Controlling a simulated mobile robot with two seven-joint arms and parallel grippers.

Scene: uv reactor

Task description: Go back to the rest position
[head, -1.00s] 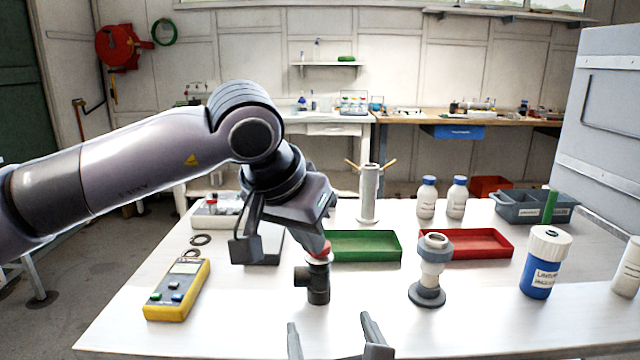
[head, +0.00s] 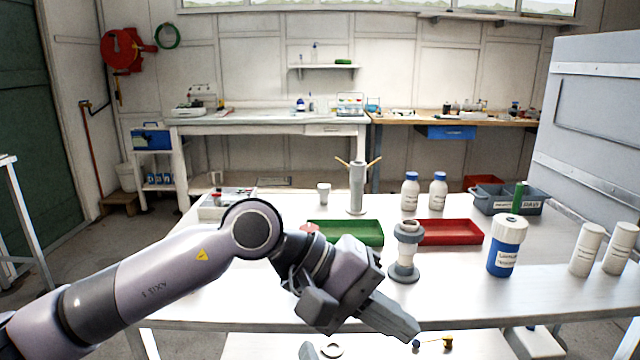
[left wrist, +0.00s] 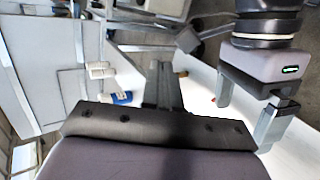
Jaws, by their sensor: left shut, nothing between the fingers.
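My left gripper (head: 402,326) is shut and empty in the head view, low over the front of the white table (head: 480,290). It points down and to the right, in front of the grey stepped fitting (head: 405,250). In the left wrist view its closed fingers (left wrist: 164,85) show at the middle. My right gripper (left wrist: 243,125) shows at the right of that view, with its fingers apart and nothing seen between them. A red cap (head: 310,227) peeks out behind my left arm; the rest below it is hidden.
A green tray (head: 371,233), a red tray (head: 463,231) and a blue bottle with white lid (head: 505,246) stand on the table. White bottles (head: 585,249) stand at the right. A grey cylinder (head: 357,188) stands behind.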

